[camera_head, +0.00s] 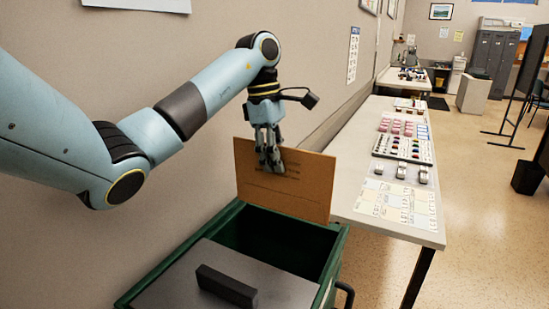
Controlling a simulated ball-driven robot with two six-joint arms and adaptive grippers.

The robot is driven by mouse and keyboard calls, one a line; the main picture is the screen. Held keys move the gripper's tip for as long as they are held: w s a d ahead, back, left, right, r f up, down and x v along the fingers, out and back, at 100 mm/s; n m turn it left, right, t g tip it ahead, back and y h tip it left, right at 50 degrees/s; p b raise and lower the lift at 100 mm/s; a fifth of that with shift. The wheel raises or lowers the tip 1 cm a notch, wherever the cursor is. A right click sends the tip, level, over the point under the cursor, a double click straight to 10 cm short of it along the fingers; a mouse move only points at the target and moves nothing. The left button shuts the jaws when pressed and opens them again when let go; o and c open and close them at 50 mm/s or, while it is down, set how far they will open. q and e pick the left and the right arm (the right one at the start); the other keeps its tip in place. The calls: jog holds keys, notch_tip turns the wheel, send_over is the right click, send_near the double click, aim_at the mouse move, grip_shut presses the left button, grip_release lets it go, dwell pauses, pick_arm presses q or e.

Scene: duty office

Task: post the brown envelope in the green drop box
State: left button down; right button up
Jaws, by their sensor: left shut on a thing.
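The brown envelope (305,192) hangs upright in the head view, broad face towards me, with faint lines of print on it. My left gripper (270,165) points down and is shut on the envelope at its upper middle. The green drop box (232,212) stands below, with a dark opening at its back part and a grey lid (225,272) with a black handle over its front part. The envelope's lower edge is at the far rim of the opening; I cannot tell whether it is inside or behind the rim. My right gripper is not in view.
A long white table (426,236) stands right of the box, with stamps, cards and small items on it. A wall runs close along the left. Open floor (485,220) lies to the right, with lockers (492,60) and dark panels farther back.

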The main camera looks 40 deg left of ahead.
aim_at(275, 194)
pick_arm(q)
notch_tip(275, 194, down, 9)
jog(key=b, duration=0.7)
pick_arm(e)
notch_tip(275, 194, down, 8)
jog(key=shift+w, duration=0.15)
pick_arm(q)
jog(key=c, duration=1.4)
grip_release()
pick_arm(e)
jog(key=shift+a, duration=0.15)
pick_arm(q)
jog(key=shift+r, duration=0.1)
